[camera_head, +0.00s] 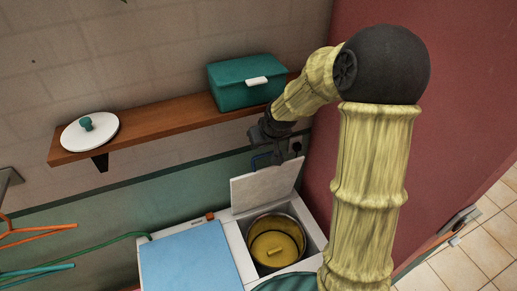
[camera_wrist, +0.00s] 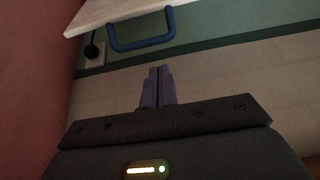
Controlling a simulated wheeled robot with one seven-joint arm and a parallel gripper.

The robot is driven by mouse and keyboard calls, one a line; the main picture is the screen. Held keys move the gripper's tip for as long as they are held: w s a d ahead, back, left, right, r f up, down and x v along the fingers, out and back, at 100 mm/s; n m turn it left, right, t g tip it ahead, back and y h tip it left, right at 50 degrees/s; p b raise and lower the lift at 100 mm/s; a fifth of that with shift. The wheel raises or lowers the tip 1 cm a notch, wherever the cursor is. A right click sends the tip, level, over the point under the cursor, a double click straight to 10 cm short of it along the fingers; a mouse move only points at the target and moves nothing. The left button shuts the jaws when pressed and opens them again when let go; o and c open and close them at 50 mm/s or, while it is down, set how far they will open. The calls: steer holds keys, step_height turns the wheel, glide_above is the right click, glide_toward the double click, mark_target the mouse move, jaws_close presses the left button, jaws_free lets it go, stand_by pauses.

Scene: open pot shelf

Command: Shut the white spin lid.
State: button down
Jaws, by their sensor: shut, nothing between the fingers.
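The white spin lid (camera_head: 266,187) stands raised, tilted up at the back of the spin tub (camera_head: 276,243), whose opening shows a yellow inside. The lid's blue handle (camera_head: 261,161) is at its top edge, partly hidden by my gripper (camera_head: 279,157). In the wrist view the lid (camera_wrist: 115,11) shows as a pale edge at the top, with the blue handle (camera_wrist: 142,45) hanging from it. My gripper (camera_wrist: 158,72) is shut and empty, its fingertips a little below the handle in that picture. I cannot tell whether it touches the lid.
A light blue lid (camera_head: 192,258) covers the machine's left part. Above, a wooden shelf (camera_head: 165,124) holds a teal box (camera_head: 244,88) and a white round lid (camera_head: 90,134). A red wall (camera_head: 440,100) stands close on the right. Coloured hangers (camera_head: 38,231) are at far left.

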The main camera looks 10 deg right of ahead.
mark_target(259, 155)
steer(key=p+x, duration=0.1)
steer(key=x, duration=0.5)
steer(key=shift+w+f, duration=0.25)
steer(key=shift+f, duration=0.1)
steer(key=shift+w+f, duration=0.15)
steer(key=shift+f, duration=0.1)
